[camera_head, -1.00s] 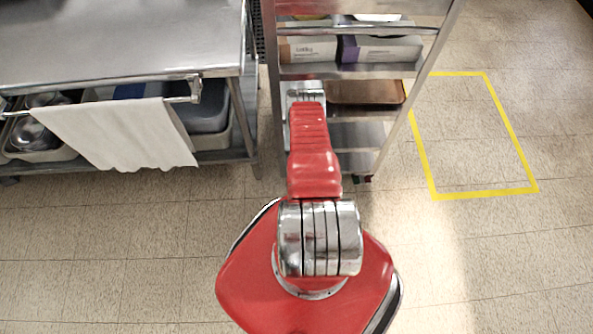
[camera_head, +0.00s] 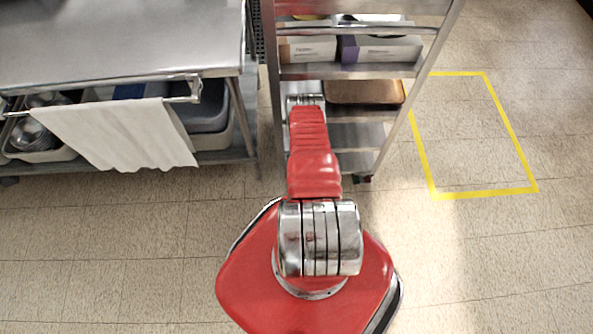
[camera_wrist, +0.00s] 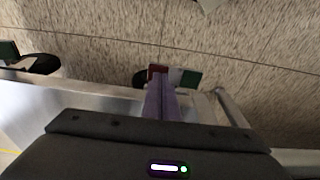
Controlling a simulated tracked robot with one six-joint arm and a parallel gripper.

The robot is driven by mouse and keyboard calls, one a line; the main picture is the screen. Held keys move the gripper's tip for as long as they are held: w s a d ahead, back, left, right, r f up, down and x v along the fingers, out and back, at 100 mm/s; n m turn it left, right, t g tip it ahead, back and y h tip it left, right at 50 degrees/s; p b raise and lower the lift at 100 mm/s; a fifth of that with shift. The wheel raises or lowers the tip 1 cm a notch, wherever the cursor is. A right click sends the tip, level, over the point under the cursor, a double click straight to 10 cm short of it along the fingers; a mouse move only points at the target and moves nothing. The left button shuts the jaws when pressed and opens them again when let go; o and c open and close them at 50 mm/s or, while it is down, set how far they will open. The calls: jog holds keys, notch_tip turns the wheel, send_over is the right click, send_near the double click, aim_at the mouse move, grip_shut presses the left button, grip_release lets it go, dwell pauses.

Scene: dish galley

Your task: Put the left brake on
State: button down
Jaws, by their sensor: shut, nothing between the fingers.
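The metal rack cart (camera_head: 350,72) stands ahead in the head view. In the wrist view, one dark caster (camera_wrist: 139,79) is near the middle, with a red pedal piece (camera_wrist: 157,68) and a green piece (camera_wrist: 191,78) beside it. A second caster (camera_wrist: 45,64) with a green piece (camera_wrist: 8,49) is at the left. My gripper (camera_wrist: 159,80) is shut and empty, its tips at the red piece; I cannot tell whether they touch. The arm hides the gripper and near caster in the head view. The cart's other caster (camera_head: 362,179) shows at right.
A steel table (camera_head: 110,45) with a hanging white towel (camera_head: 115,135) stands close on the left. Boxes (camera_head: 380,48) and a brown tray (camera_head: 365,92) sit on the cart. A yellow floor outline (camera_head: 485,190) encloses bare floor at right.

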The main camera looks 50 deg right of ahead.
notch_tip(320, 180, up, 7)
dwell(1.3)
dwell(0.5)
